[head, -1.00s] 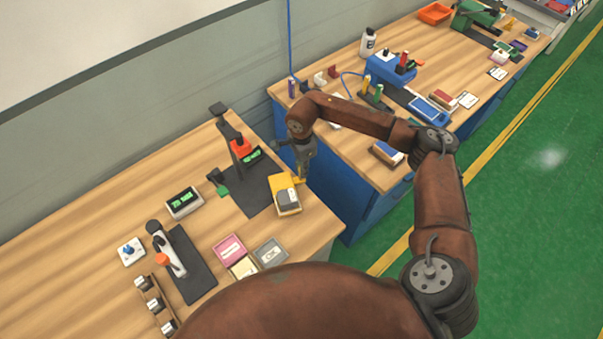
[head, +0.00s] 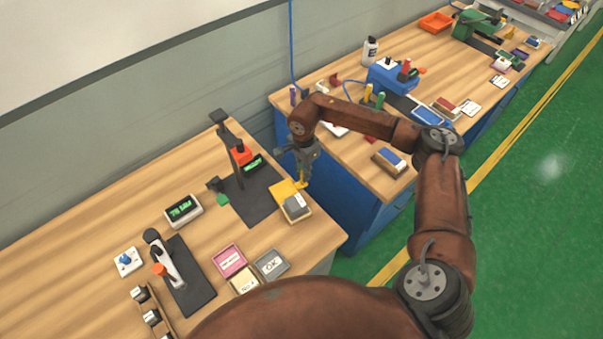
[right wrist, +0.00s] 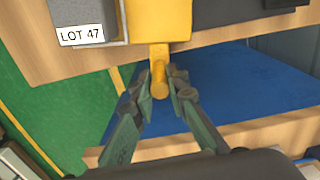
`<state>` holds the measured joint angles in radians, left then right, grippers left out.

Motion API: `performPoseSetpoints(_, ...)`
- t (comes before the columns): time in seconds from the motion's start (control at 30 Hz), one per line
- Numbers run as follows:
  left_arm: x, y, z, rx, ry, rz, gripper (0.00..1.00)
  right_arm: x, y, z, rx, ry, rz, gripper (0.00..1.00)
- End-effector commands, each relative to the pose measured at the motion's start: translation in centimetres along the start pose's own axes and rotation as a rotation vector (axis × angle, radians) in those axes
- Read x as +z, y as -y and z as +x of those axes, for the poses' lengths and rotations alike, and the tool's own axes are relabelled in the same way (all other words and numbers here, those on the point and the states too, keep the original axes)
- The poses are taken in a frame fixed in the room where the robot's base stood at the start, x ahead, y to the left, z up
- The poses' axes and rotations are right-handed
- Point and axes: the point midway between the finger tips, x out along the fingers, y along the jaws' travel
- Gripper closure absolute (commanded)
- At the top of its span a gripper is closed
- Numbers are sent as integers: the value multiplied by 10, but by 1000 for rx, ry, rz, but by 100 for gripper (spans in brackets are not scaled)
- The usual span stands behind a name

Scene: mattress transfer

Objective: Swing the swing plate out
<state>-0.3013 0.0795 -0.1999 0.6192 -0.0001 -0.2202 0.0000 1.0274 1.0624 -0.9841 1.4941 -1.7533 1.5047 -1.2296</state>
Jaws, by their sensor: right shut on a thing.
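The yellow swing plate (head: 284,191) lies at the right edge of the near bench, with a short yellow handle (right wrist: 159,78) sticking out. In the right wrist view the block (right wrist: 82,18) carries a "LOT 47" label. My right gripper (head: 303,179) reaches down at the handle. In the right wrist view its fingers (right wrist: 160,92) close on the handle from both sides. My left gripper is out of view.
A dark stand with a red part (head: 241,154) rises left of the plate. Pink, yellow and grey bins (head: 271,264) lie in front. A gap separates this bench from the blue-sided bench (head: 350,212). A small tray with a blue-topped block (head: 392,160) stands there.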

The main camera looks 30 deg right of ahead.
Motion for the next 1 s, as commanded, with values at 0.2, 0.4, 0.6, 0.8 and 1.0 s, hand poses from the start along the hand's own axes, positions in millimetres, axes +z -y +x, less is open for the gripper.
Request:
performPoseSetpoints(0.2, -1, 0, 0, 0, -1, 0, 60, 1, 2, -1, -4, 2, -2, 100)
performPoseSetpoints(0.4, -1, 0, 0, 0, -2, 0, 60, 1, 2, -1, -4, 1, -1, 77)
performPoseSetpoints(0.6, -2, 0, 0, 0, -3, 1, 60, 0, 1, 0, -2, 0, 1, 68)
performPoseSetpoints(0.8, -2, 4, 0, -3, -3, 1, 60, -1, 0, -1, -2, -1, 1, 68)
performPoseSetpoints(1.0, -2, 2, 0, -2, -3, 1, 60, -1, 2, -21, -5, -2, 1, 68)
